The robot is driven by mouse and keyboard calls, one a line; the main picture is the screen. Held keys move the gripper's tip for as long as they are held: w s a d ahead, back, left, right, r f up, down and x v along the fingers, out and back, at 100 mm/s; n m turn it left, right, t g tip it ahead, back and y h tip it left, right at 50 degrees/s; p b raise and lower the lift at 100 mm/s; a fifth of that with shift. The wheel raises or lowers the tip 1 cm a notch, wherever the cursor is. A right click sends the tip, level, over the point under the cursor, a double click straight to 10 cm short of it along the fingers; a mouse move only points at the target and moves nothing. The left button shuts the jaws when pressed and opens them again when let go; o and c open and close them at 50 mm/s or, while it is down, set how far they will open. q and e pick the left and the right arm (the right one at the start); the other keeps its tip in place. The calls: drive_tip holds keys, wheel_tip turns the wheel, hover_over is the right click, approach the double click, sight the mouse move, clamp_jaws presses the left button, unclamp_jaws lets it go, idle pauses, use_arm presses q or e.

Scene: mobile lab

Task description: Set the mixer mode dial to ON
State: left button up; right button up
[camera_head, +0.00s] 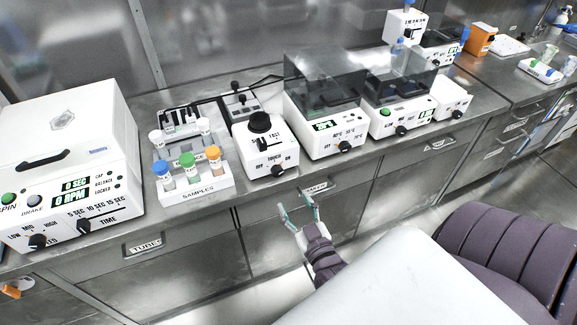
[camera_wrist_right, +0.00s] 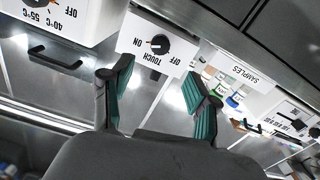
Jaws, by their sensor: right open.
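The mixer (camera_head: 250,139) is a small white box with a black round top, in the middle of the bench. Its black mode dial (camera_head: 277,171) is on the front face, with labels around it. In the right wrist view the mixer (camera_wrist_right: 183,68) is upside down, with OFF, TOUCH and ON around the dial (camera_wrist_right: 161,44). A small light mark on the dial appears to face the OFF side. My right gripper (camera_head: 297,204) is open and empty, in front of the drawers, below and apart from the dial. Its green-padded fingers (camera_wrist_right: 157,78) show in the wrist view. My left gripper is not in view.
A sample rack (camera_head: 196,193) with coloured-cap tubes stands left of the mixer, and a large white centrifuge (camera_head: 65,140) farther left. A heater box with a clear lid (camera_head: 338,139) stands close on the right. Drawer handles (camera_head: 314,188) project below the bench edge.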

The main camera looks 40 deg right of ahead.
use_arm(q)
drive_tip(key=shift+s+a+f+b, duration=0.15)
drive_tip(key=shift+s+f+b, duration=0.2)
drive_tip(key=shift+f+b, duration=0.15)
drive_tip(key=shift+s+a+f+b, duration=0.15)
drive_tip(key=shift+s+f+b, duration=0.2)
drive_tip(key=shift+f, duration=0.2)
use_arm(e)
drive_tip(key=s+a+f+g+y, duration=0.2)
drive_tip(key=s+a+f, duration=0.2)
drive_tip(key=f, duration=0.7)
drive_tip(key=s+a+f+n+g+y, duration=0.1)
drive_tip(key=s+a+f+g+y, duration=0.1)
drive_tip(key=f, duration=1)
drive_tip(key=shift+s+a+n+g, duration=0.3)
drive_tip(key=shift+s+a+g, duration=0.4)
drive_tip(key=shift+s+a, duration=0.3)
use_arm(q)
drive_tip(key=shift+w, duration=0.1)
use_arm(e)
drive_tip(key=shift+w+f, duration=0.1)
